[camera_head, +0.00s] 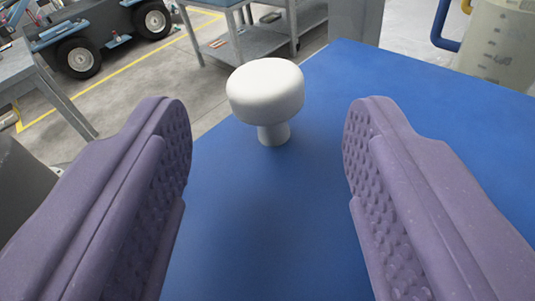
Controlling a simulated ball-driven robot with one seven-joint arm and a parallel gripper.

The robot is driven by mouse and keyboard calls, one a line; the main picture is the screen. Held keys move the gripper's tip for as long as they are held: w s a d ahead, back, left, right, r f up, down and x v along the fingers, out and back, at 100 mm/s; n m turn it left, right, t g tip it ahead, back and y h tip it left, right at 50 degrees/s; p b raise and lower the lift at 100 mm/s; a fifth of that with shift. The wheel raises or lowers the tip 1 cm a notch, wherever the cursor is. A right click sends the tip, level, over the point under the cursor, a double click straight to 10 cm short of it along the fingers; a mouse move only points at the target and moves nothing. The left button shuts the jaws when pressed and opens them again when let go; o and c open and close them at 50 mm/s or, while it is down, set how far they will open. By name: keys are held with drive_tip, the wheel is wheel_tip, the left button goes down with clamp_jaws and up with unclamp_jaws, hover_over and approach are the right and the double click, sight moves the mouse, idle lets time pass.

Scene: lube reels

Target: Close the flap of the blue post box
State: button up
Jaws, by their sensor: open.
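A flat blue panel (400,95) fills the middle and right of the view; it looks like part of the blue post box, but I cannot tell whether it is the flap. A white mushroom-shaped knob (265,88) with a round head and a narrower stem stands on the panel, near its far left edge. My gripper (268,125) is open, with its two purple padded fingers wide apart at left and right. The knob shows in the gap between the fingertips, with clear room on both sides, and neither finger appears to touch it. The rest of the box is hidden.
Beyond the panel is a grey floor with a yellow line (100,84). A wheeled vehicle (90,35) and metal tables (255,45) stand at the back. A pale drum (497,42) and a blue pipe (441,28) are at the upper right.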

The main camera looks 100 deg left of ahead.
drive_tip(key=d, duration=0.3)
drive_tip(key=d+r+p, duration=0.1)
drive_tip(key=d, duration=0.1)
drive_tip(key=shift+s+d, duration=0.1)
drive_tip(key=shift+d, duration=0.05)
